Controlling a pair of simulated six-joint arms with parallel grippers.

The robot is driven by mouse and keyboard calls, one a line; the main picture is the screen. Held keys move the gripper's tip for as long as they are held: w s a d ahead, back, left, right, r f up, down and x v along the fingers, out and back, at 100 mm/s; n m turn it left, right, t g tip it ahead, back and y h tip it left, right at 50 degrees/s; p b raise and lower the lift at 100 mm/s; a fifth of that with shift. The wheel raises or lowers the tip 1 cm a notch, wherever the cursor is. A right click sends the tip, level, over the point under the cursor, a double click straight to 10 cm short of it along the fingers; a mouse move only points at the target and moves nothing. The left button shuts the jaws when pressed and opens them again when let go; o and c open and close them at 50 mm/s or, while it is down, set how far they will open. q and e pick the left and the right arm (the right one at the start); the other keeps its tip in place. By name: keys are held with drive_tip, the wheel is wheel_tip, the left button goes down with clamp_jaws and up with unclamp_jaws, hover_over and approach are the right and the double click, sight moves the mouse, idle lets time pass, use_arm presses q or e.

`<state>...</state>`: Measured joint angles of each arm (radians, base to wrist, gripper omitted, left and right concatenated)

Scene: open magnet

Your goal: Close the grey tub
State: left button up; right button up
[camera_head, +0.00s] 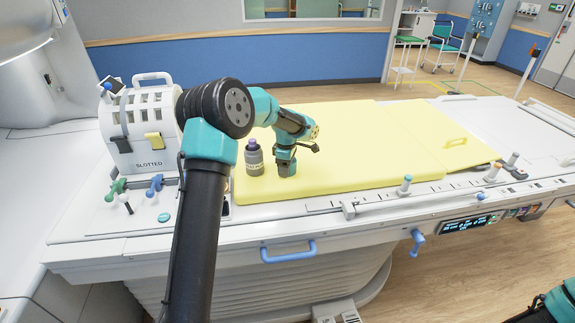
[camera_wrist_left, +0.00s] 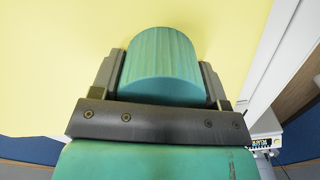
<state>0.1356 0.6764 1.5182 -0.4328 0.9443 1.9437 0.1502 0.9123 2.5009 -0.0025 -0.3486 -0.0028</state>
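The grey tub (camera_head: 254,160) stands upright on the yellow mat. It has a pale label and a narrower, dark purplish top; I cannot tell how that top sits. My left gripper (camera_head: 285,168) points down over the mat just right of the tub, with a small gap between them. In the left wrist view my left gripper (camera_wrist_left: 160,75) has dark side pieces around a ribbed, rounded teal piece. I cannot tell whether that piece is held or part of the gripper. The tub does not show in this view. My right gripper is out of view.
A white box marked SLOTTED (camera_head: 146,130) stands left of the tub, with green (camera_head: 116,188) and blue (camera_head: 155,185) fittings before it. The yellow mat (camera_head: 360,140) is clear right of my gripper. Small posts (camera_head: 405,184) line the bed's front edge.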

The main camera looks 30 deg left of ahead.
use_arm(q)
drive_tip(key=c, duration=0.4)
drive_tip(key=shift+r, duration=1.3)
drive_tip(key=s+d, duration=0.2)
drive_tip(key=s, duration=0.2)
drive_tip(key=s+d+r, duration=0.1)
drive_tip(key=s+d, duration=0.2)
drive_tip(key=s, duration=0.2)
drive_tip(key=s+d+r, duration=0.1)
drive_tip(key=s+d, duration=0.2)
drive_tip(key=s, duration=0.1)
drive_tip(key=shift+s+d+r, duration=0.2)
drive_tip(key=shift+s+d, duration=0.05)
drive_tip(key=shift+s, duration=0.05)
